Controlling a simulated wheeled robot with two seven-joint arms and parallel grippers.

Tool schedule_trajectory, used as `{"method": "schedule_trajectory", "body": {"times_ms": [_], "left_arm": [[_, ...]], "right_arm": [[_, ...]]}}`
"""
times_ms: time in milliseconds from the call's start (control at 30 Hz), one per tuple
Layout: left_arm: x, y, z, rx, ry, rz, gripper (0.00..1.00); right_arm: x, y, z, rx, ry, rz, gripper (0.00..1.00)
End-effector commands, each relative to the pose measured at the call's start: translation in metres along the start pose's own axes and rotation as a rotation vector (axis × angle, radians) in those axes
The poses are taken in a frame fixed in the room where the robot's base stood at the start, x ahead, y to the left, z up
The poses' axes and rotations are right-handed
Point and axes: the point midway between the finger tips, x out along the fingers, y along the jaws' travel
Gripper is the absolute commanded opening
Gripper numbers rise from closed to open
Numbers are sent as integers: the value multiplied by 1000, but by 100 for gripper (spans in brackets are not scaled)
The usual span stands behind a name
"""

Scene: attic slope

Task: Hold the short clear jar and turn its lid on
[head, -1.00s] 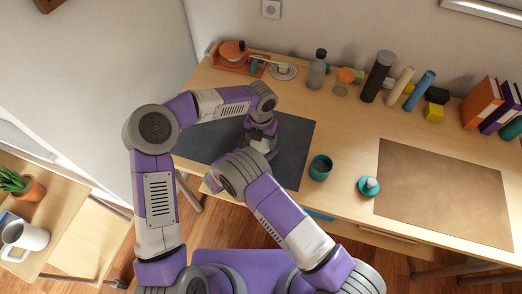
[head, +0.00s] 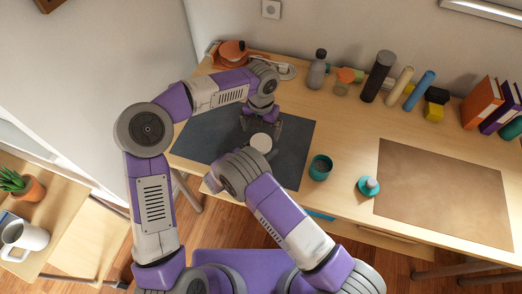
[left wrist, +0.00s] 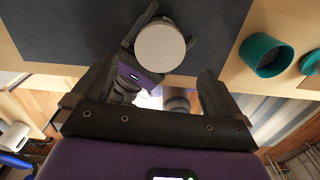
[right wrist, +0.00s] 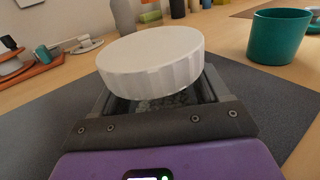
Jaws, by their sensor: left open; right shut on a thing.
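The short clear jar (right wrist: 165,103) is upright in my right gripper (right wrist: 158,106), mostly hidden under its lid. The white ribbed lid (right wrist: 155,60) sits level on top of the jar; whether it is fully tight cannot be told. The lid's round top also shows in the head view (head: 260,142) and left wrist view (left wrist: 160,48). My left gripper (head: 263,122) is open and empty, apart from the lid, on its far side in the head view. In the left wrist view its fingers (left wrist: 155,85) are spread wide.
A dark mat (head: 210,145) lies under the work area. A teal cup (head: 320,167) and a teal lidded item (head: 368,187) stand to the right. A brown mat (head: 445,190) lies further right. Bottles and cylinders (head: 378,76) line the back, with an orange pan-like item (head: 232,52).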

Motion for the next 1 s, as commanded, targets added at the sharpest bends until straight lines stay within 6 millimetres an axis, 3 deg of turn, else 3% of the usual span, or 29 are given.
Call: {"method": "schedule_trajectory", "body": {"times_ms": [100, 300, 667, 700, 867, 1000], "left_arm": [[-25, 0, 1, -1, -4, 0, 100], [-49, 0, 0, 0, -1, -1, 100], [-54, 0, 0, 1, 1, 0, 100], [-54, 0, 0, 1, 1, 0, 100], [-54, 0, 0, 1, 1, 0, 100], [-54, 0, 0, 1, 1, 0, 100]], "right_arm": [[0, 0, 0, 0, 0, 0, 0], [0, 0, 0, 0, 0, 0, 0], [0, 0, 0, 0, 0, 0, 0], [0, 0, 0, 0, 0, 0, 77], [0, 0, 0, 0, 0, 0, 100], [0, 0, 0, 0, 0, 0, 100]]}}
